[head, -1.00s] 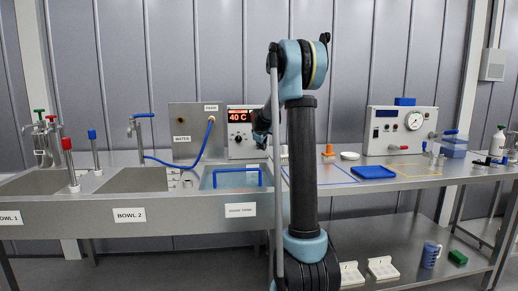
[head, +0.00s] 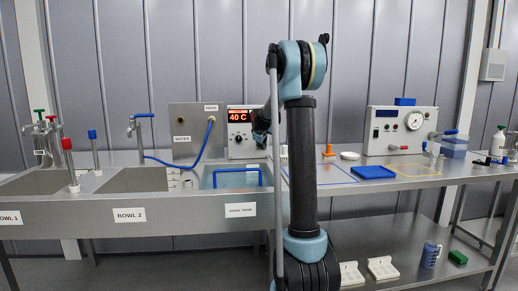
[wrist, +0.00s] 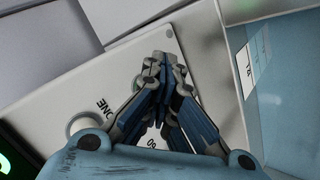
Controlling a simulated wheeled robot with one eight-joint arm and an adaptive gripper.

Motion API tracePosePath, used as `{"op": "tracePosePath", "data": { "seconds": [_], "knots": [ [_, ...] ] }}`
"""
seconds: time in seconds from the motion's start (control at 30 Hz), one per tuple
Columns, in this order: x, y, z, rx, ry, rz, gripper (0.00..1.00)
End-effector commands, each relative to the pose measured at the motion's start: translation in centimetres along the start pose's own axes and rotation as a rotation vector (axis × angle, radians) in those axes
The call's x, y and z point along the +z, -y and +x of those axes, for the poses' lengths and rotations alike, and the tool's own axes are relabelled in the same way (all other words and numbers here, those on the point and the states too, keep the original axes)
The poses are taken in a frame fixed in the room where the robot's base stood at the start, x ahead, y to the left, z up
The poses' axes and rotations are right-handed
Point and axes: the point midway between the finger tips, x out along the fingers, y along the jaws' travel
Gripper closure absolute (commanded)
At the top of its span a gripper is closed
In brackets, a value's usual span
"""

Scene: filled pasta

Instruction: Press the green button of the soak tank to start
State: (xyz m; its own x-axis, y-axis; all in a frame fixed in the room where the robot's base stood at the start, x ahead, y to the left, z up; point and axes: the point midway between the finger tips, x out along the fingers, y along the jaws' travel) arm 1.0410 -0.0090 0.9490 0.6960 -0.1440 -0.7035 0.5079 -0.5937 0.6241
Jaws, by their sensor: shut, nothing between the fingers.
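The soak tank (head: 237,178) is a steel basin with bluish water and a blue bar, right of bowl 2. Its white control box (head: 239,133) stands behind it, with a red "40 C" display and a dark knob. My gripper is by the right side of this box in the head view, mostly hidden by my arm. In the wrist view my gripper (wrist: 162,60) is shut and empty, its fingertips over a white panel (wrist: 120,75) with partly hidden lettering. I cannot tell whether they touch it. A green glow (wrist: 4,165) shows at the lower left edge. The green button is not clearly visible.
Bowl 2 (head: 130,179) and its tap lie to the left. A blue hose (head: 175,164) runs to the grey water panel (head: 190,125). A blue tray (head: 374,172) and a gauge box (head: 400,130) are on the right bench.

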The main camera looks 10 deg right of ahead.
Motion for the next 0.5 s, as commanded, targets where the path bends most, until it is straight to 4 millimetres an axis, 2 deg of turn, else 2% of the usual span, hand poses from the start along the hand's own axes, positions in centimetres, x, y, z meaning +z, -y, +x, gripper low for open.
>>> {"op": "tracePosePath", "data": {
  "seconds": [0.5],
  "knots": [
    [0.9,0.8,-1.1,0.000,0.000,0.000,1.00]
  ]
}}
